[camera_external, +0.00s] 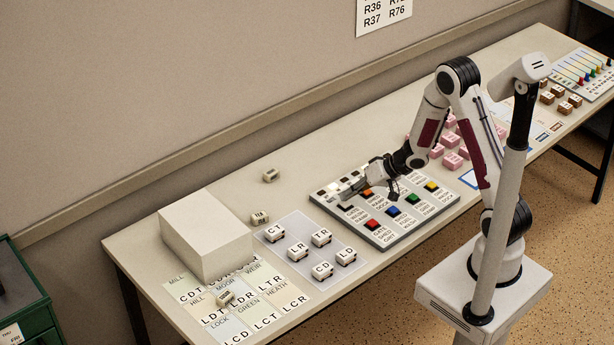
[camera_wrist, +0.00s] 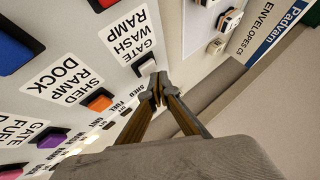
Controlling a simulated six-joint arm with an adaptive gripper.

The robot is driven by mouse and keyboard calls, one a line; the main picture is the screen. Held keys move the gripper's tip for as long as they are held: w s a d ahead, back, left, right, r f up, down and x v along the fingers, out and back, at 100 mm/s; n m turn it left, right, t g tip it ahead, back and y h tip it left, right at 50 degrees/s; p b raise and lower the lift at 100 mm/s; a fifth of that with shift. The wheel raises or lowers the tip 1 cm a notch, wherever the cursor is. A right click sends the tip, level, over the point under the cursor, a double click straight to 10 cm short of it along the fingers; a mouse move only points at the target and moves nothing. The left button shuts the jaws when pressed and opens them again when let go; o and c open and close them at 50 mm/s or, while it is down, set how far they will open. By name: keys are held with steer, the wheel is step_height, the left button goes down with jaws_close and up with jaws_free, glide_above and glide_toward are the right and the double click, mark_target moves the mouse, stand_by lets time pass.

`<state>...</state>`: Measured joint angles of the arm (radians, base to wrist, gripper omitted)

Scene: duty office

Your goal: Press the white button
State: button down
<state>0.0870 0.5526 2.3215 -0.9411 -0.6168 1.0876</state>
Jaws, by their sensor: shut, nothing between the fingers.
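The button panel (camera_external: 330,204) lies on the long table, with coloured buttons and printed labels. In the wrist view the white button (camera_wrist: 146,66) sits beside the label "GATE WASH RAMP", partly covered by my fingertips. My gripper (camera_wrist: 157,88) is shut and empty, with its tips right at this button. I cannot tell whether they touch it or whether it is pushed in. In the external view my gripper (camera_external: 347,195) is low over the panel's left part and hides the white button there. The orange button (camera_wrist: 98,101) is the neighbouring one in the row.
Red (camera_external: 372,224), blue (camera_external: 394,212) and yellow (camera_external: 431,186) buttons are in the panel's front row. Lettered blocks (camera_external: 298,250) stand on a grey mat to the left, near a large white box (camera_external: 206,235). Pink blocks (camera_external: 452,160) stand right of the panel.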

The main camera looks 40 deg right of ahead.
mark_target(348, 203)
steer(key=shift+f, duration=0.45)
stand_by(0.9)
steer(key=shift+r, duration=0.6)
steer(key=shift+r, duration=2.9)
